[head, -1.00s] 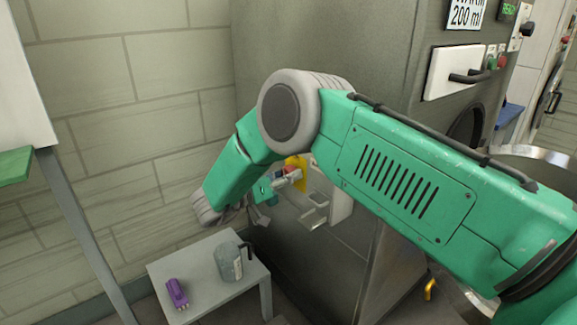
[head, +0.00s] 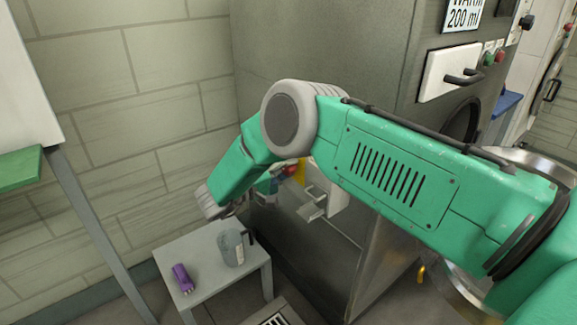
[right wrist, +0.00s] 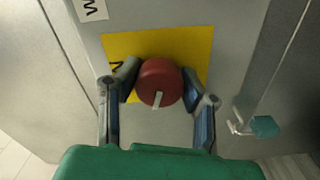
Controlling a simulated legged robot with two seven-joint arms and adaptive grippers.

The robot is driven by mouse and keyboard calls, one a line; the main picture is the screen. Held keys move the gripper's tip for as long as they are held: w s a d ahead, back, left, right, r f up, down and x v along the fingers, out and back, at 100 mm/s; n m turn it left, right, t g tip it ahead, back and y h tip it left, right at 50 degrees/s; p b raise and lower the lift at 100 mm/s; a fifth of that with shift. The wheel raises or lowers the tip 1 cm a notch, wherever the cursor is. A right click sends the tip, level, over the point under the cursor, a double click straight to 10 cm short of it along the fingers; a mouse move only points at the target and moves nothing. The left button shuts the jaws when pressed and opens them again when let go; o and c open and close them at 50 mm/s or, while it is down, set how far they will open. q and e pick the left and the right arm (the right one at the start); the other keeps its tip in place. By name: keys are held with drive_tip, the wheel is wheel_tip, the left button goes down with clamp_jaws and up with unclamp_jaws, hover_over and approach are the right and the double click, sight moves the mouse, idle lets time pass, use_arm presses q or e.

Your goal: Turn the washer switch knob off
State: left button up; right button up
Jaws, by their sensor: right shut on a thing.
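The red round knob (right wrist: 160,76) sits on a yellow plate (right wrist: 190,45) on the grey machine side in the right wrist view. Its white mark points down and slightly left. My right gripper (right wrist: 159,84) is shut on it, one finger at its left and one at its right. In the head view the knob (head: 288,170) and yellow plate (head: 300,172) show only partly beside my right gripper (head: 275,181), mostly behind my green arm. A letter on the plate is half hidden by the left finger. My left gripper is not in view.
A small grey table (head: 200,262) below holds a grey jug (head: 231,249) and a purple object (head: 182,277). The large washer (head: 335,62) stands right of the tiled wall. A small handle (right wrist: 240,128) with a teal end is right of the gripper.

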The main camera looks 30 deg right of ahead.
drive_tip(key=shift+w+a+n, duration=0.1)
drive_tip(key=shift+a+n, duration=0.1)
drive_tip(key=shift+n, duration=1.5)
drive_tip(key=shift+f, duration=0.1)
drive_tip(key=o, duration=1.2)
drive_tip(key=shift+c, duration=0.2)
drive_tip(key=shift+w, duration=0.15)
drive_tip(key=shift+a, duration=0.1)
drive_tip(key=a, duration=1.2)
drive_tip(key=shift+s, duration=0.45)
